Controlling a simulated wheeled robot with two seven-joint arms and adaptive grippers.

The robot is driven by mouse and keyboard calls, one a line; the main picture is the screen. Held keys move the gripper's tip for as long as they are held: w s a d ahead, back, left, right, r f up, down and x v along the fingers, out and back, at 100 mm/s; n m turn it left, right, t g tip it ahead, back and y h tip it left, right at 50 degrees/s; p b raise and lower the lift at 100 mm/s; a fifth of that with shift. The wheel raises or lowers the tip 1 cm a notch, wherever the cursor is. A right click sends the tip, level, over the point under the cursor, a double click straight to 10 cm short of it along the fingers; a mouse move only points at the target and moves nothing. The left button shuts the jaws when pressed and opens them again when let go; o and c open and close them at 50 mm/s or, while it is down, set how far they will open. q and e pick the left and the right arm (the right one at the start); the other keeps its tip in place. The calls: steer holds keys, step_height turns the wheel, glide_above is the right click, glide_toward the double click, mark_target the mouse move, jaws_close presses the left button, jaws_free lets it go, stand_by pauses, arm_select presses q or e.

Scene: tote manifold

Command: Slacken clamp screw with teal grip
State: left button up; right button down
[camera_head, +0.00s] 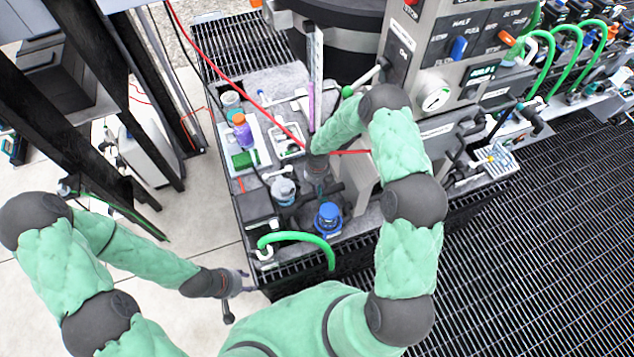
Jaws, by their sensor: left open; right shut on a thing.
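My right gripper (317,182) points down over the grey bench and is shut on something. The thing between its fingers is small and mostly hidden by the gripper, so I cannot tell whether it is the clamp screw. No teal grip of a clamp screw can be clearly made out. My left gripper (243,287) is open and empty, low at the front left corner of the bench, apart from the things on it.
A blue-topped fitting (328,219) and a pale-lidded jar (284,190) stand close to my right gripper. A green hose (300,237) curves along the bench front. A white tray (262,150) lies behind. A red line crosses above the bench. Grating on the right is clear.

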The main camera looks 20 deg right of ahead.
steer(key=n+p, duration=0.2)
steer(key=n, duration=0.1)
steer(key=shift+s+d+r+n, duration=0.1)
steer(key=shift+n, duration=0.2)
steer(key=shift+d+n+p, duration=0.1)
steer(key=shift+n+p, duration=1.1)
steer(key=shift+n, duration=0.4)
steer(key=c, duration=1.1)
jaws_free()
steer(key=shift+o, duration=0.2)
